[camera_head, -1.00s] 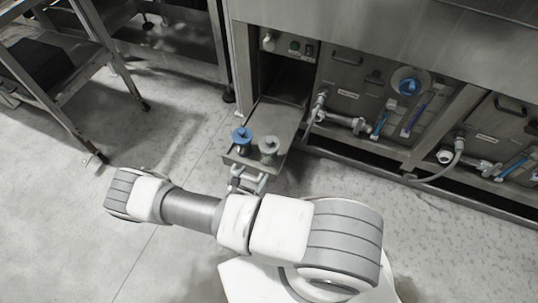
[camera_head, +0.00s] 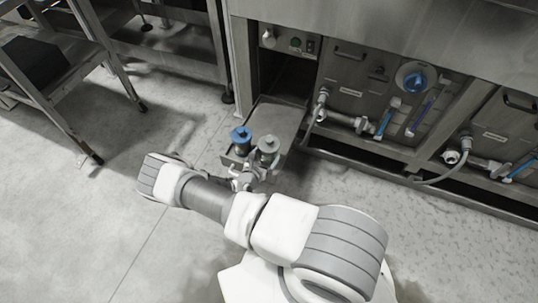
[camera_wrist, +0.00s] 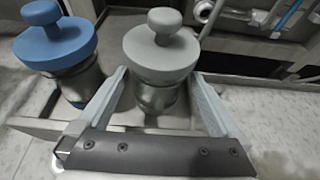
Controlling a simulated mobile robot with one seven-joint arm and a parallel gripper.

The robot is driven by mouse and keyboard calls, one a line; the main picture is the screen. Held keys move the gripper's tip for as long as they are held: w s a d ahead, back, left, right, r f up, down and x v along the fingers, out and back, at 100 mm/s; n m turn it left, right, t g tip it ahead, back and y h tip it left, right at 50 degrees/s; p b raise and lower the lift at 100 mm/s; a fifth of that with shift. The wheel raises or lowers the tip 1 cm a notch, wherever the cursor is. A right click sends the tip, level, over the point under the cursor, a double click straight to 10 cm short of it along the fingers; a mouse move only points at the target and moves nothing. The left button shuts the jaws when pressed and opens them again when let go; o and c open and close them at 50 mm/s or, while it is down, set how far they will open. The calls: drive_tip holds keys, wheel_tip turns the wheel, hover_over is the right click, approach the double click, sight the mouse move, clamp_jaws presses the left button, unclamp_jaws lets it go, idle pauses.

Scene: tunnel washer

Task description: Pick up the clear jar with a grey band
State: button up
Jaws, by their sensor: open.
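The clear jar with a grey band (camera_wrist: 157,97) stands upright under a wide grey knobbed lid, on a pulled-out metal shelf. In the head view the grey-lidded jar (camera_head: 268,147) is at the shelf's front right corner. My gripper (camera_wrist: 160,85) is open, with one finger on each side of this jar in the wrist view. The fingers appear apart from the glass, though exact contact is hard to tell. The grey band is mostly hidden under the lid. In the head view my gripper (camera_head: 246,176) is at the shelf's front edge, partly hidden by my arm.
A blue-lidded jar (camera_wrist: 62,50) stands close to the left, near my left finger; it also shows in the head view (camera_head: 241,137). The shelf (camera_head: 279,112) is bare behind the jars. Pipes and machine panels (camera_head: 365,95) are to the right. A metal rack (camera_head: 50,70) stands at left.

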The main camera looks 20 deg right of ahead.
drive_tip(key=b+x, duration=0.1)
drive_tip(key=x, duration=0.2)
drive_tip(key=shift+w+d+f+b, duration=0.1)
drive_tip(key=shift+w+f+b, duration=0.15)
drive_tip(key=shift+f+b, duration=0.05)
drive_tip(key=c, duration=1.3)
